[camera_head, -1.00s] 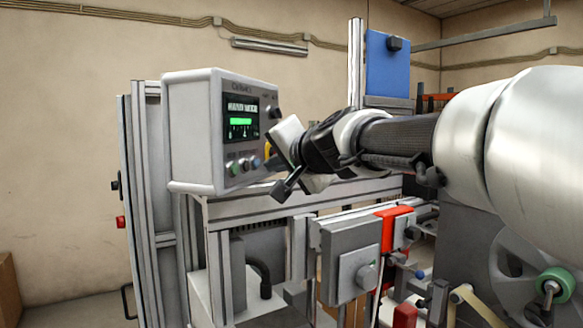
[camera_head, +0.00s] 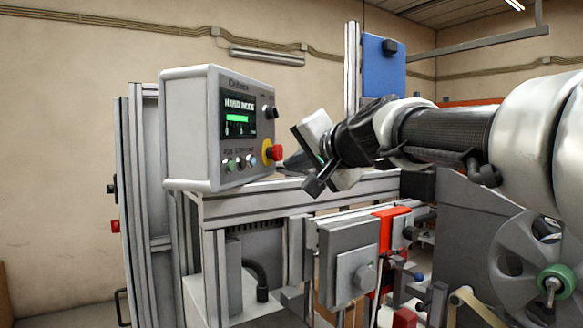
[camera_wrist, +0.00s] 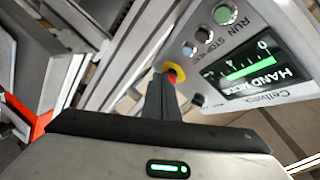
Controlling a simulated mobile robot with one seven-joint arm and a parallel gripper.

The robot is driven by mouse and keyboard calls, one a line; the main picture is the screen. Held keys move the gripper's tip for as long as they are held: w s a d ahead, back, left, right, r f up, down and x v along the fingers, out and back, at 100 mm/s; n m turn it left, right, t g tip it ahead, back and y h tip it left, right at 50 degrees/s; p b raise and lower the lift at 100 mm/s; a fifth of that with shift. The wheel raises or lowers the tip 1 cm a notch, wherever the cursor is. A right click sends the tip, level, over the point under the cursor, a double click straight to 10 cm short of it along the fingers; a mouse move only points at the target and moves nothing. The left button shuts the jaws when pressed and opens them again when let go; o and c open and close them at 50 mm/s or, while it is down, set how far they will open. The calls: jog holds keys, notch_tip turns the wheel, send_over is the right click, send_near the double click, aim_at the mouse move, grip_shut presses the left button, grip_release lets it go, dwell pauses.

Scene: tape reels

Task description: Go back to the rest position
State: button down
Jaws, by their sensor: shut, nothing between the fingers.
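The box has a lit screen (camera_head: 238,117) reading HAND MODE, a row of small buttons (camera_head: 239,163) and a red button on a yellow ring (camera_head: 274,153). The wrist view shows the screen (camera_wrist: 250,68) upside down.
A metal frame (camera_head: 300,195) carries the box. Below my arm are grey plates with a red block (camera_head: 391,214) and a grey reel (camera_head: 520,262) with a green hub. A blue panel (camera_head: 384,68) stands behind my arm. The space above my arm looks clear.

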jog(key=shift+s, duration=0.1)
dwell(0.4)
jog(key=s+d+f+n+g+h+p, duration=0.2)
jog(key=s+d+f+p, duration=0.1)
jog(key=s+d+f, duration=0.2)
jog(key=s+d+f+n+g+h+p, duration=0.2)
jog(key=s+d+f, duration=0.3)
jog(key=s+f, duration=0.4)
jog(key=s+d+f+n+g+h+p, duration=0.2)
jog(key=s+f, duration=0.5)
jog(key=s, duration=0.8)
jog(key=d+g+h+p, duration=0.1)
jog(key=d+g+p, duration=0.1)
jog(key=d, duration=0.1)
jog(key=shift+s+d+f, duration=0.2)
jog(key=shift+s+f, duration=0.05)
jog(key=shift+f, duration=0.05)
jog(key=c, duration=2.5)
grip_release()
